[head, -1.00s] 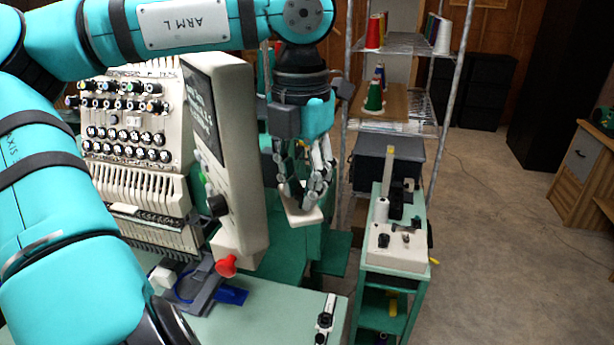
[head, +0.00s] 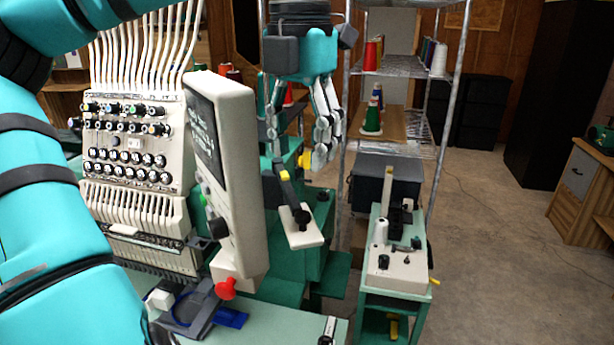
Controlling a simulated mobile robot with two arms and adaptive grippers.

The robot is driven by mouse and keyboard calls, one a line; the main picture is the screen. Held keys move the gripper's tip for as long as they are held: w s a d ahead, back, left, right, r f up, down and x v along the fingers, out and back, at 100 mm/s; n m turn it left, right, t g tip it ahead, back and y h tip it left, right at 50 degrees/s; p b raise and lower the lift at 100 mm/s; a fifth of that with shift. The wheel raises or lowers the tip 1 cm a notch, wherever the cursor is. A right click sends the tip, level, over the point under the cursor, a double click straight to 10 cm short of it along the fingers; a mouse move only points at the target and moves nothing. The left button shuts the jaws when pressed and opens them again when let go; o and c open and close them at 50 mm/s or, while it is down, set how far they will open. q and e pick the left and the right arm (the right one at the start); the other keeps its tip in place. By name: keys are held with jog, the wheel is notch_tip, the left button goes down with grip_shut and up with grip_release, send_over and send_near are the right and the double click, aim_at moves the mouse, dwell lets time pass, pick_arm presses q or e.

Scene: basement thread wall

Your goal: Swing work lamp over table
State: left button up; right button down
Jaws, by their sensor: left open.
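What looks like the work lamp is a dark jointed arm with a yellow band and a flat white head (head: 305,235) with a black knob, right of the embroidery machine's control panel (head: 228,180). My left gripper (head: 298,150) hangs above it, fingers pointing down, open and empty. Its fingertips appear apart from the lamp's arm. The pale green table (head: 275,325) lies below in the foreground. The lamp head appears to the right of the panel, above and behind the table's far edge. My right gripper is out of view.
The multi-needle embroidery machine (head: 135,150) stands at left. A red knob (head: 225,288) and a blue-grey hoop piece (head: 190,308) sit at the table. A green stand with a white-topped device (head: 395,270) and a thread shelf (head: 400,130) are at right. The floor beyond is clear.

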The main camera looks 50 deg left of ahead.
pick_arm(q)
jog(key=shift+r, duration=1.35)
